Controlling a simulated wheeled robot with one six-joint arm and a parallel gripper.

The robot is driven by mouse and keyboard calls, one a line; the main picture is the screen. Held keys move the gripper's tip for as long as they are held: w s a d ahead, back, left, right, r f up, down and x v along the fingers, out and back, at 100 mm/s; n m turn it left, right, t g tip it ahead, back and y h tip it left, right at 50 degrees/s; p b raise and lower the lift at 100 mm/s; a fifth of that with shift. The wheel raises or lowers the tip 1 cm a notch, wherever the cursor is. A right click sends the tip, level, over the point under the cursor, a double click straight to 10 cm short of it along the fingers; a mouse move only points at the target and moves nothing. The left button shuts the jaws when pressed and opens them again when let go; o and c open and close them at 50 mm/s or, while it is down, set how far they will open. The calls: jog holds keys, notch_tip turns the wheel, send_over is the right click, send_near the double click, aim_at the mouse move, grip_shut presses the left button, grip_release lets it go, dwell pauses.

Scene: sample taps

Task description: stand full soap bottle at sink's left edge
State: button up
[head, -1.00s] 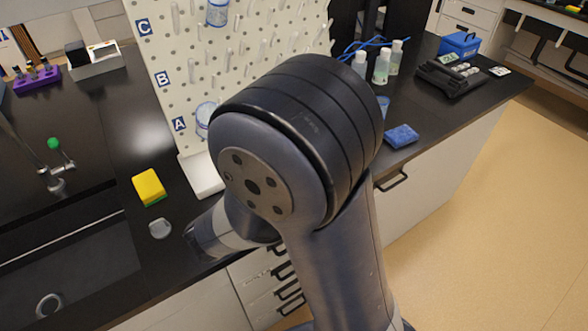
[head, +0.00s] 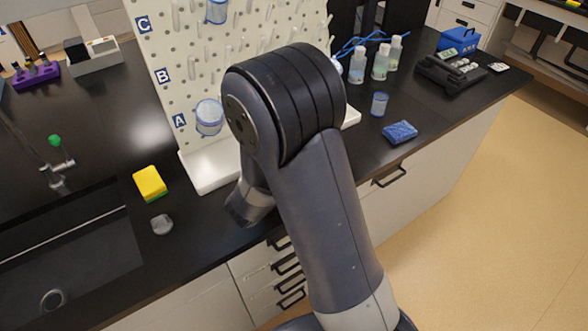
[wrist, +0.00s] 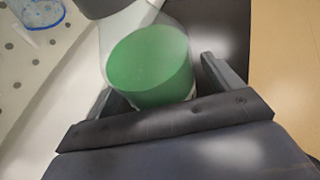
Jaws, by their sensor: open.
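In the wrist view a clear vessel with green contents (wrist: 150,68), apparently a bottle, is between the open fingers of my gripper (wrist: 160,88). Whether the fingers touch it, and whether it is the full soap bottle, I cannot tell. In the head view my arm hides the gripper and this vessel. The dark sink (head: 85,232) is at the lower left, with its left edge out of frame. Bottles stand at the back right, one in front (head: 357,64), one in the middle (head: 380,64) and one behind (head: 396,52); their fill is unclear.
A white pegboard (head: 225,75) with a white base stands behind my arm. A yellow sponge (head: 150,183) and a grey stopper-like piece (head: 162,224) lie right of the sink. A tap (head: 57,172) stands behind it. A blue-tinted cup (head: 379,104) and blue cloth (head: 400,132) are at right.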

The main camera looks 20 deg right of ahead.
jog(key=shift+d, duration=0.1)
jog(key=shift+w, duration=0.1)
jog(key=c, duration=1.6)
jog(key=shift+r, duration=5)
jog(key=shift+w+d, duration=0.1)
jog(key=shift+w, duration=0.15)
jog(key=shift+w+a+f+n+t+y, duration=0.1)
jog(key=shift+w+f+n+t+y, duration=0.45)
jog(key=shift+w+f+n+y, duration=0.3)
jog(key=shift+w+a+f+n+t+y, duration=0.1)
jog(key=shift+w+f+n+t+y, duration=0.5)
jog(key=shift+f+n+y, duration=0.4)
jog(key=shift+w+f+n+t+y, duration=0.55)
jog(key=shift+w+f+n+y, duration=0.2)
jog(key=shift+f+n+y, duration=0.2)
